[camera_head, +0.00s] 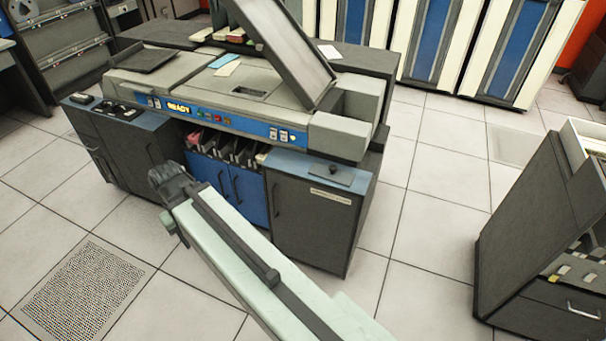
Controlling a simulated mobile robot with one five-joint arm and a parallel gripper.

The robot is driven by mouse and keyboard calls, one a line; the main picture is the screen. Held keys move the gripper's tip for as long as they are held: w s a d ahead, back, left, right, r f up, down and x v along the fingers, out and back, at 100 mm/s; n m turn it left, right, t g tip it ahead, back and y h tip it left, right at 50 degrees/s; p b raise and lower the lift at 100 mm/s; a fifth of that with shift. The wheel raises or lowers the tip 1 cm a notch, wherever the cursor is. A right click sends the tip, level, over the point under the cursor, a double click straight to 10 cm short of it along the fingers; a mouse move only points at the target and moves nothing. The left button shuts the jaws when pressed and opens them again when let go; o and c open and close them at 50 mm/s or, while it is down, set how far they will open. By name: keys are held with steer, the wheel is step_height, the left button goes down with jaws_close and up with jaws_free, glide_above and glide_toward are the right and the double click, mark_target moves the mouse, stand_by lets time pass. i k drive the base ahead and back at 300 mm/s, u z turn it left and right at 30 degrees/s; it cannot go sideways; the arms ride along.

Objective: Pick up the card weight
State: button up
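A small dark flat plate with what looks like a knob (339,175), probably the card weight, lies on the blue-grey top of the right cabinet (296,165) of the card machine. My arm reaches up from the bottom of the picture toward the upper left. Its end, my gripper (168,183), is in front of the machine's lower left part, well left of the plate and apart from it. The fingers are small and dark, and I cannot tell whether they are open. I see nothing held in them.
The machine (207,88) has a lit READY panel and a raised lid (283,45). Open card pockets (225,147) sit in its middle. A dark cabinet (530,230) stands at the right. Tiled floor is clear between them.

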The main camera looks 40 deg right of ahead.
mark_target(331, 173)
steer(key=u, duration=0.1)
steer(key=i, duration=1)
steer(key=z, duration=0.05)
